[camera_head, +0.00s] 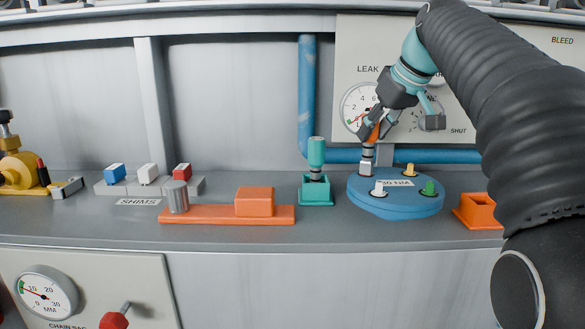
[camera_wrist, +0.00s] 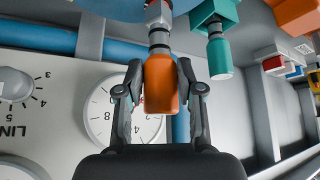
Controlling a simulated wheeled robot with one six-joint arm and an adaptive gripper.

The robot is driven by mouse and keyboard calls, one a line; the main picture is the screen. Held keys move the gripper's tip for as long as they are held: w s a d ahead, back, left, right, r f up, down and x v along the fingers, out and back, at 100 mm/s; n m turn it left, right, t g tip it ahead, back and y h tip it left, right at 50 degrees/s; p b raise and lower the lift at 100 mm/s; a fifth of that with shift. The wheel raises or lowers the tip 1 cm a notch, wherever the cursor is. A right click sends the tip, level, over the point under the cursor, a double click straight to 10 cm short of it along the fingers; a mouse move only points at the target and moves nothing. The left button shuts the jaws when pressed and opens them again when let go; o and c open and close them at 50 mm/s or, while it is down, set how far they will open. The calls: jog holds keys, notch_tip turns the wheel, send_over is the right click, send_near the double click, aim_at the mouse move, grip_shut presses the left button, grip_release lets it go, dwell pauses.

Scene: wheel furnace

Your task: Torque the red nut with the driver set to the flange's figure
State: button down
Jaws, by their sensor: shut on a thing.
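My gripper (camera_head: 376,119) is shut on the orange handle of a driver (camera_wrist: 160,85), which points down with its grey shaft and pale socket (camera_head: 366,168) at the back left of the blue flange (camera_head: 390,208). The socket appears to meet the flange there; whether it sits on a nut is hidden. White (camera_head: 379,188), green (camera_head: 429,188) and yellow (camera_head: 409,170) nuts show on the flange. No red nut shows. The flange's label is partly covered, and its figure is unclear. A teal driver (camera_head: 316,155) stands in a teal holder (camera_head: 316,193).
An orange holder (camera_head: 477,213) stands empty right of the flange. An orange fixture (camera_head: 226,215) and shim blocks (camera_head: 148,173) lie left. A blue pipe (camera_head: 307,95) and gauge panel (camera_head: 357,35) are behind. My arm covers the right side.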

jog(key=shift+m, duration=0.3)
jog(key=c, duration=0.7)
grip_release()
jog(key=v, duration=1.2)
jog(key=s+a+f+m+h, duration=0.1)
jog(key=s+f, duration=0.6)
jog(key=f, duration=0.6)
jog(key=s+a+f+m+h, duration=0.1)
jog(key=s+f+m, duration=0.1)
jog(key=s+f, duration=0.6)
jog(key=s+a+f+m+h, duration=0.1)
jog(key=s+f, duration=0.7)
jog(key=f, duration=1)
jog(key=shift+s+a+f+m, duration=0.15)
jog(key=shift+a+f+m, duration=0.05)
jog(key=shift+a+m, duration=0.25)
